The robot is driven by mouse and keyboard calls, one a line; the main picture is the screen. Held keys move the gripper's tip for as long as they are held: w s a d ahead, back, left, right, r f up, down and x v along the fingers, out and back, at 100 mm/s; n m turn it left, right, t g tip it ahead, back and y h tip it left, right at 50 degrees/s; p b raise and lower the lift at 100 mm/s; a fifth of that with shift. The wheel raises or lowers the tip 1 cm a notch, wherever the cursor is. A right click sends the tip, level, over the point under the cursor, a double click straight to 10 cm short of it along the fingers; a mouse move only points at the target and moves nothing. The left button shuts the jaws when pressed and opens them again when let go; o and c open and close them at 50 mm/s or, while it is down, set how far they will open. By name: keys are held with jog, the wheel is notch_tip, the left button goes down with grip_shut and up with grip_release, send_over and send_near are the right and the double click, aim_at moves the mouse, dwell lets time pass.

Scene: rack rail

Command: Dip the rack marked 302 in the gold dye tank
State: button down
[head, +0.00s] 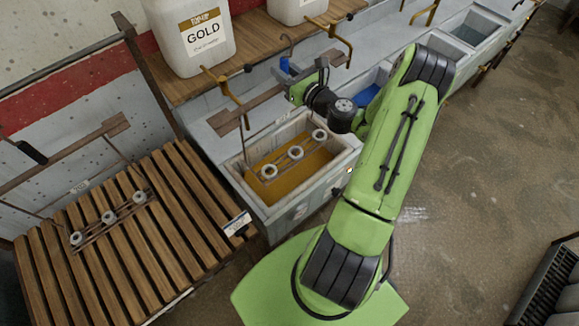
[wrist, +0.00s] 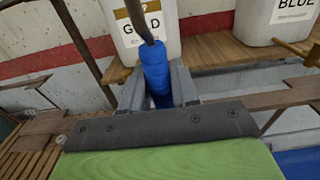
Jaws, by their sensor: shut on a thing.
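My gripper (head: 291,88) is shut on the blue grip (wrist: 157,72) of a hanging rack, at the back of the gold tank. The blue grip also shows in the head view (head: 285,65). The rack's brown crossbar (head: 237,110) spans above the tank, and its lower frame with three pale rings (head: 296,153) is inside the opening of the gold dye tank (head: 354,156). The rings show clearly over the gold dye (head: 312,167); I cannot tell how deep the frame sits. No number 302 is readable on this rack.
A second rack with three rings (head: 108,217) is over the slatted wooden stand (head: 165,240) at left. The GOLD jug (head: 190,45) stands on the shelf behind; a BLUE jug (wrist: 283,20) is beside it. More tanks (head: 475,27) line the right. Open floor (head: 470,170) lies right.

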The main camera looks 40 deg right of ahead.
jog(key=shift+s+r, duration=0.1)
jog(key=shift+s, duration=0.2)
notch_tip(320, 180, down, 18)
jog(key=b, duration=1.3)
dwell(2.7)
